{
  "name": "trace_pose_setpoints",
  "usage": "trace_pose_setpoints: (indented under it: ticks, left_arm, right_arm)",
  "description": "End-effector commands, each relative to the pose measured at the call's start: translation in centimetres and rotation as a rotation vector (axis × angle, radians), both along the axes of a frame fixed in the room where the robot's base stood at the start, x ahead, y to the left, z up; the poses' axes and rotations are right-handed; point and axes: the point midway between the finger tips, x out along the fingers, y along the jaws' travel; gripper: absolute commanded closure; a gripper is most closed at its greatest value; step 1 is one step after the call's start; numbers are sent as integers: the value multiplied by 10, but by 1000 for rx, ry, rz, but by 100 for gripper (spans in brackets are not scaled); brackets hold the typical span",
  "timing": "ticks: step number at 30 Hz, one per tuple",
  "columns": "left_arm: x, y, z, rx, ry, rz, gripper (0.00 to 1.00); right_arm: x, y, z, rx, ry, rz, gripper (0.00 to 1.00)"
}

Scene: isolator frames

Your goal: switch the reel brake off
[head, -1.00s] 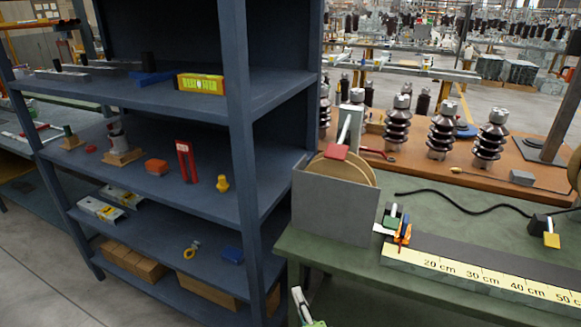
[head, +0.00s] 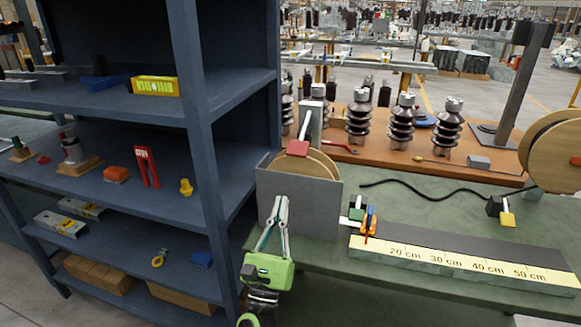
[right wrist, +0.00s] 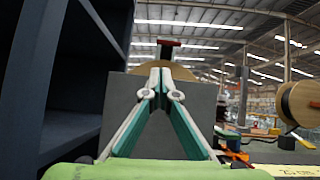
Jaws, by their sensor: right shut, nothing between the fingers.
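A wooden reel (head: 322,162) sits in a grey open-topped box (head: 318,205) on the green bench's left end. A light lever with a red pad (head: 298,148) slants down to the reel's top; I take it for the brake. In the right wrist view, a dark red piece (right wrist: 169,43) shows above the reel (right wrist: 148,71). My right gripper (head: 282,200), green with pale fingers, is shut and empty in front of the box. Its fingertips (right wrist: 160,70) show below the red piece, apart from it. My left gripper is out of view.
A blue shelf unit (head: 195,125) stands close on the left. A second reel (head: 555,150) stands at the bench's right. A measuring strip (head: 460,265), clamps and a black cable (head: 430,195) lie on the green bench. Insulators (head: 402,120) stand behind on an orange-brown bench.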

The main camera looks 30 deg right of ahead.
Motion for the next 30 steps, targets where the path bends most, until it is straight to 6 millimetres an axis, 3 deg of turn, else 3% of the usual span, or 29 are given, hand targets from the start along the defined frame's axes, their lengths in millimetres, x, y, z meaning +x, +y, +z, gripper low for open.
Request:
trace_pose_setpoints:
  ticks: [16, 30]
  left_arm:
    - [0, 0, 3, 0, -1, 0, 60]
    - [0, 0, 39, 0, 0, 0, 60]
  right_arm:
    - [-3, -9, 6, 39, -49, -7, 100]
    - [36, -53, 57, 37, -48, -7, 100]
